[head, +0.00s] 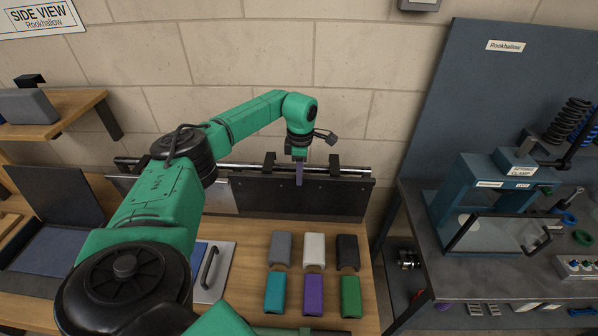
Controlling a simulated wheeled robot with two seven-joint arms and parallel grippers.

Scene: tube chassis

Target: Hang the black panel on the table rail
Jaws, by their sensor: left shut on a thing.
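The black panel (335,198) is a wide dark plate, upright at the back edge of the wooden table, just below the metal table rail (225,165). Two black hook-like pieces (333,165) stand at the panel's top, at the rail. I cannot tell whether they sit over the rail or only close to it. My left gripper (299,174) reaches down from above and is shut on the panel near the middle of its top edge. My right gripper is not in view.
Several coloured blocks (313,250) lie in two rows on the table (250,240) in front of the panel. A grey plate with a black handle (208,268) lies left of them. A blue clamp stand (465,195) is on the right bench. A stone wall is close behind.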

